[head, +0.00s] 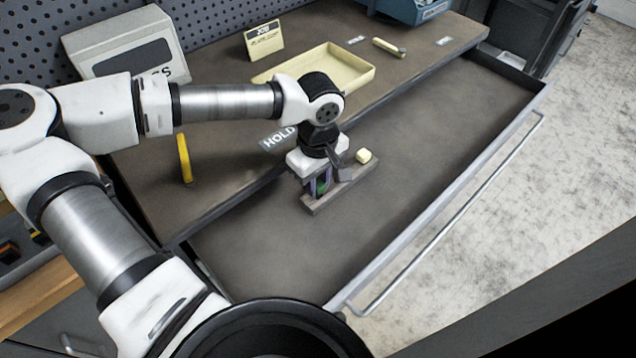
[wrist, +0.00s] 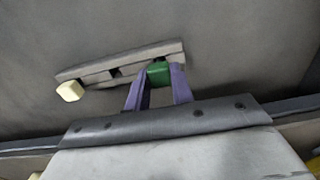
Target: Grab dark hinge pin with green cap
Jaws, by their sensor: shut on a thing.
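The dark hinge pin's green cap (wrist: 159,73) shows between my gripper's two purple fingers in the wrist view. The cap also shows small and partly covered in the head view (head: 321,186). My gripper (head: 317,188) points down over the open drawer, and its fingers (wrist: 158,88) are shut on the capped pin. The pin's dark shaft is hidden. The cap is at one end of a grey slotted holder (wrist: 98,73), which lies on the drawer floor. I cannot tell whether the pin is still seated in the holder.
A cream block (head: 363,156) is at the holder's other end. The drawer (head: 450,130) has free floor around the holder.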

